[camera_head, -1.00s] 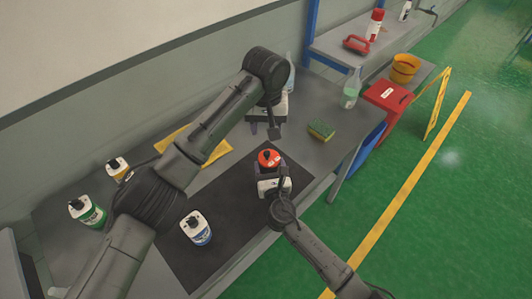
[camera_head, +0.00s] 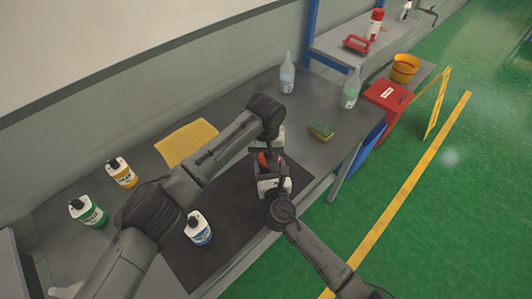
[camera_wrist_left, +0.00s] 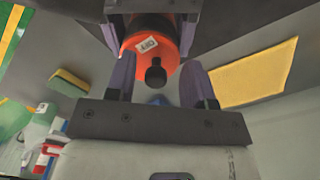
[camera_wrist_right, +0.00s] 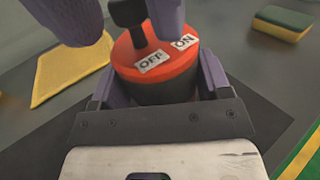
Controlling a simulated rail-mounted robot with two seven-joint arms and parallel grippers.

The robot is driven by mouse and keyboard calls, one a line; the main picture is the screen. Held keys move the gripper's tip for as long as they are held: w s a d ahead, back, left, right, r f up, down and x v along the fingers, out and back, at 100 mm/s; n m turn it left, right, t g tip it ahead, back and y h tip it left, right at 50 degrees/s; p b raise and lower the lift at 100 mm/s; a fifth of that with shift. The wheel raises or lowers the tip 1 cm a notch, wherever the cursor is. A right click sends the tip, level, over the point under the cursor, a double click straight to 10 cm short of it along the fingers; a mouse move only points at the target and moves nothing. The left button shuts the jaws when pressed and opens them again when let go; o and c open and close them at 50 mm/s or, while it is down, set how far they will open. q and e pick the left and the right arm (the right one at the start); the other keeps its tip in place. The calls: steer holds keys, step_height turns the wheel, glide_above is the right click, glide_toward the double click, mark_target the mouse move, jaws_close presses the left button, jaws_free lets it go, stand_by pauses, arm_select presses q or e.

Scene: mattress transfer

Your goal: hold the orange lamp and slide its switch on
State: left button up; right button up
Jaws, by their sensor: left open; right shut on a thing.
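The orange-red lamp (camera_wrist_right: 165,68) has a black lower body and white OFF and ON labels on its top. My right gripper (camera_head: 272,174) is shut around the lamp's sides and holds it above the dark mat (camera_head: 215,235). The black switch knob (camera_wrist_right: 128,14) stands up from the lamp's top, by the OFF label; it also shows in the left wrist view (camera_wrist_left: 155,73). My left gripper (camera_wrist_left: 158,80) is open, its two purple fingers on either side of the knob, apart from it. In the head view my left arm partly hides the lamp (camera_head: 264,160).
A yellow cloth (camera_head: 187,142), a green-yellow sponge (camera_head: 321,130) and two clear bottles (camera_head: 287,75) (camera_head: 351,90) are on the grey table. White bottles with green (camera_head: 88,210), orange (camera_head: 122,172) and blue (camera_head: 198,228) labels stand at the left and front.

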arm_select(q)
steer(key=shift+f, duration=0.1)
steer(key=shift+a, duration=0.1)
jaws_close()
stand_by(0.4)
